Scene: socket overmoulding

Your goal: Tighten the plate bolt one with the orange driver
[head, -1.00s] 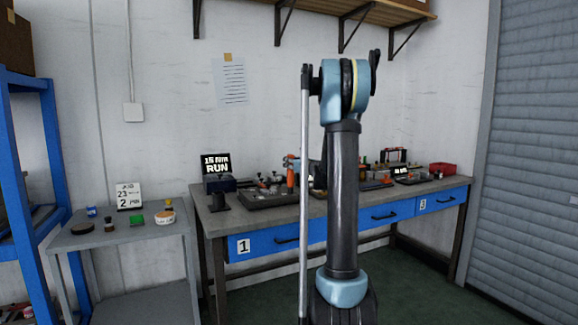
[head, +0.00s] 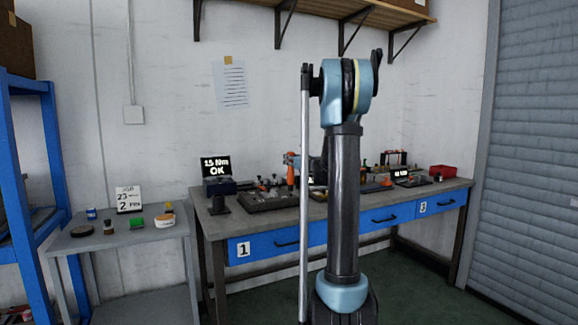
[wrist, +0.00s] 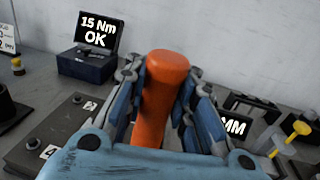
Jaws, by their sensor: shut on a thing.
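My gripper (wrist: 165,105) is shut on the orange driver (wrist: 164,85), with a finger on each side of its handle in the wrist view. In the head view the orange driver (head: 290,174) stands upright over the dark plate (head: 262,202) on the workbench. The plate also shows in the wrist view (wrist: 30,152), with numbered labels and dark bolt heads at its left part. The driver's tip and plate bolt one are hidden behind the driver and my gripper. A small display (wrist: 97,34) reads "15 Nm OK".
A second display reading "MM" (wrist: 234,127) and yellow-topped pieces (wrist: 298,130) are at the right in the wrist view. The bench (head: 445,187) also holds a red bin (head: 442,171). A grey side table (head: 112,236) with small pots stands at the left.

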